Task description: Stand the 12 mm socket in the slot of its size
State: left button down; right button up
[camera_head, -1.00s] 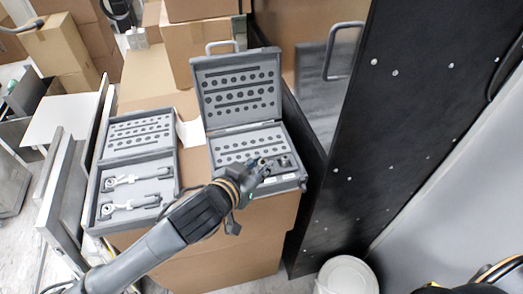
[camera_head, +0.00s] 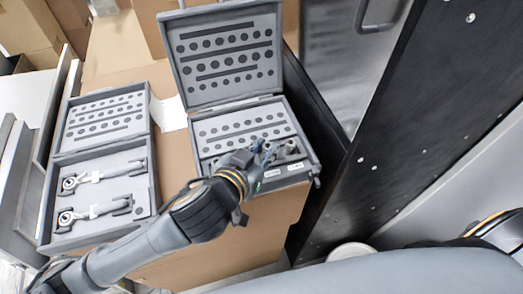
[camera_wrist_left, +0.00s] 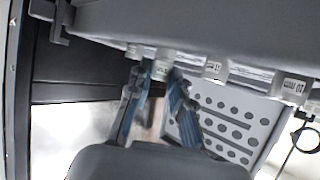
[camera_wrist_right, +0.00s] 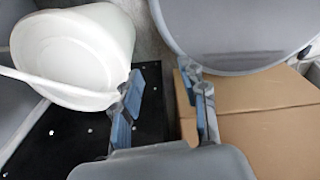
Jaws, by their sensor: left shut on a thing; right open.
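My left gripper (camera_head: 262,150) is shut at the front part of the open right-hand socket case (camera_head: 235,113). It also shows in the left wrist view (camera_wrist_left: 155,76), fingertips close together by a small pale labelled piece at the case edge. The socket in its grip is mostly hidden by the fingers, and I cannot read its size. I cannot tell whether it is inside a slot. Grey round shapes (camera_head: 291,148) stand right of the gripper, above white size labels (camera_head: 295,166). My right gripper (camera_wrist_right: 168,98) is open and empty in the right wrist view.
A second open case (camera_head: 146,180) with two ratchet-like tools lies left on the cardboard boxes. A black panel (camera_head: 430,110) rises at the right.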

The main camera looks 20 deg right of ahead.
pick_arm(q)
jog(key=shift+w+f, duration=0.5)
jog(key=shift+f, duration=0.3)
jog(key=shift+a+r, duration=0.1)
jog(key=shift+s+r, duration=0.1)
jog(key=shift+s, duration=0.35)
jog(key=shift+f, duration=0.2)
jog(key=c, duration=1.5)
grip_release()
pick_arm(e)
jog(key=shift+w+a+f, duration=0.15)
jog(key=shift+w+f, duration=0.35)
jog(key=shift+f, duration=0.15)
